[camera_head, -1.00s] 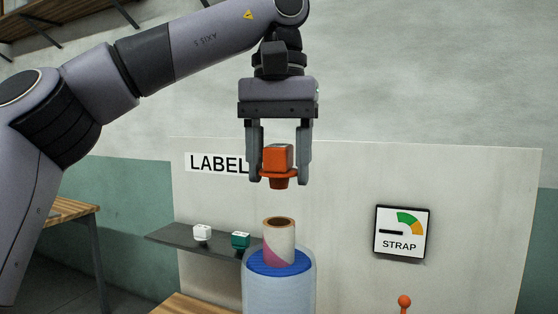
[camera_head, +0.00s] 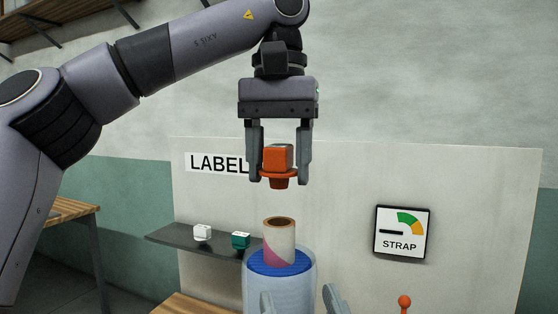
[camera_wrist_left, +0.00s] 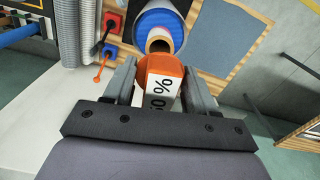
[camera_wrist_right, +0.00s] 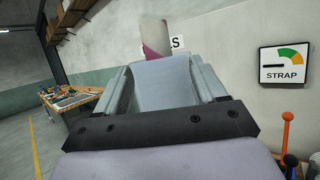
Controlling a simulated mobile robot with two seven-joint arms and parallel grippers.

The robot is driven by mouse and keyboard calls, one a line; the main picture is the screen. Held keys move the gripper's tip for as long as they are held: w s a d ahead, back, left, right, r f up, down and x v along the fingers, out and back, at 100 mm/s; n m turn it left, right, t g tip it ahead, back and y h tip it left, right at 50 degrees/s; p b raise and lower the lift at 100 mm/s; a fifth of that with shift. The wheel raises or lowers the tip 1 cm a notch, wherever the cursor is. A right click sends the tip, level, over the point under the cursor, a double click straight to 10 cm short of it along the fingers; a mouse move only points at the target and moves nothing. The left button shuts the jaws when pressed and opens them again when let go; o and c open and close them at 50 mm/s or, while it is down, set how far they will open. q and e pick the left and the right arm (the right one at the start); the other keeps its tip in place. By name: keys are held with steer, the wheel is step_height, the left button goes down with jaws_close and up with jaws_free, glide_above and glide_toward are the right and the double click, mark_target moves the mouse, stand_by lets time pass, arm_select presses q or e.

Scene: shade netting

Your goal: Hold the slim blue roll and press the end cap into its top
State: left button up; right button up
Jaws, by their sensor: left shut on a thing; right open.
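The orange end cap (camera_head: 279,174) is held by my left gripper (camera_head: 279,178), which is shut on its block-shaped top. It hangs plug down, above and apart from the roll's open core (camera_head: 280,241). The slim blue roll (camera_head: 280,289) stands upright, with a blue top face and a translucent wrap. In the left wrist view the cap (camera_wrist_left: 160,68) partly covers the core's mouth (camera_wrist_left: 159,41). My right gripper (camera_head: 301,300) is open, with its fingertips at either side of the roll's front. In the right wrist view the roll (camera_wrist_right: 164,82) shows between the fingers.
A STRAP gauge (camera_head: 403,232) hangs on the pale board at right. An orange-knobbed lever (camera_head: 404,301) stands below it.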

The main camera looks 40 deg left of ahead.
mark_target(283, 258)
steer(key=shift+w+a+r+n, duration=0.1)
steer(key=shift+a+r+n, duration=0.1)
steer(key=shift+a+n, duration=0.2)
steer(key=shift+x, duration=4.2)
jaws_close()
